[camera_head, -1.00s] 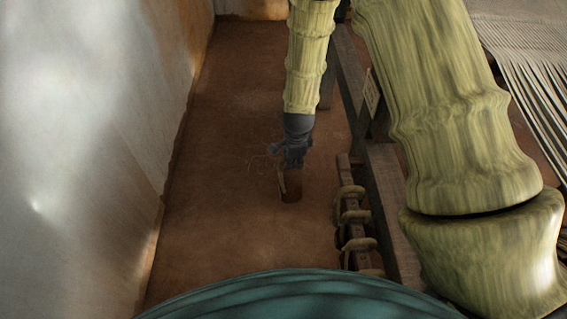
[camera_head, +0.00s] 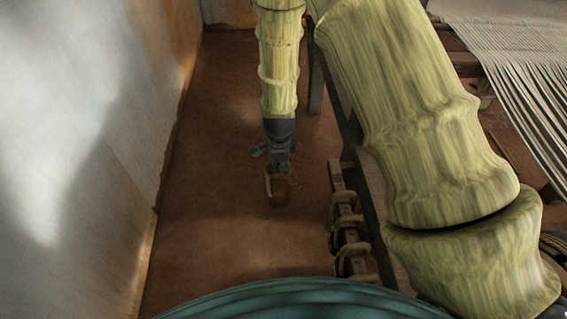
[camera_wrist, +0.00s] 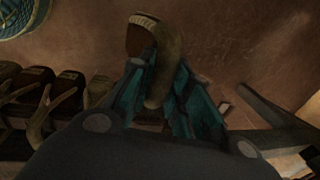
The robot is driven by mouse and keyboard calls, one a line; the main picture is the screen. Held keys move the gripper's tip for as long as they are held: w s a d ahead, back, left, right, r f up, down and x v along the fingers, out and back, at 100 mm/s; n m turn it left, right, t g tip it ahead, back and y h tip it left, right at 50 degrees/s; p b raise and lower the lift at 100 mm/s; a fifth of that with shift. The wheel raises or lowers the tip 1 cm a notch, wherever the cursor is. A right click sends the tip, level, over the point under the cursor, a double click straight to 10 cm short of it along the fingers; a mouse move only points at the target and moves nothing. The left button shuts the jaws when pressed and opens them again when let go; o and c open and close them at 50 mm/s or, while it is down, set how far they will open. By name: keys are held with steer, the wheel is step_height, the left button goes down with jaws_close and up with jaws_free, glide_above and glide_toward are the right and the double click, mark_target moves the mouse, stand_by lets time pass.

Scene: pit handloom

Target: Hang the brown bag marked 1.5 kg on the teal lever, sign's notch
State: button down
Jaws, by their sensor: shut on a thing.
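My gripper (camera_head: 279,160) is shut on the tan loop (camera_wrist: 166,72) of a brown bag (camera_head: 280,192). The bag hangs just below the fingers, over the earthen floor and left of the rack. In the wrist view the brown bag (camera_wrist: 140,38) shows beyond the teal-lined fingers (camera_wrist: 164,92), with the loop between them. No weight mark is readable on it. I cannot make out the teal lever or a notched sign in either current view.
A dark rack (camera_head: 337,185) with several looped brown bags (camera_head: 347,222) stands right of my gripper; these also show in the wrist view (camera_wrist: 70,84). A pale wall (camera_head: 80,130) runs along the left. The loom's threads (camera_head: 520,75) are at upper right. Open floor (camera_head: 215,240) lies between wall and rack.

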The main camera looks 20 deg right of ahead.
steer(key=shift+w+a, duration=0.3)
steer(key=shift+a, duration=0.6)
steer(key=w+a+r+p, duration=0.1)
steer(key=w+a+p, duration=0.1)
steer(key=a, duration=0.7)
steer(key=shift+w+a+p, duration=0.25)
steer(key=shift+w+p, duration=0.15)
steer(key=shift+p, duration=0.5)
steer(key=shift+a, duration=0.1)
steer(key=shift+r, duration=0.1)
stand_by(0.9)
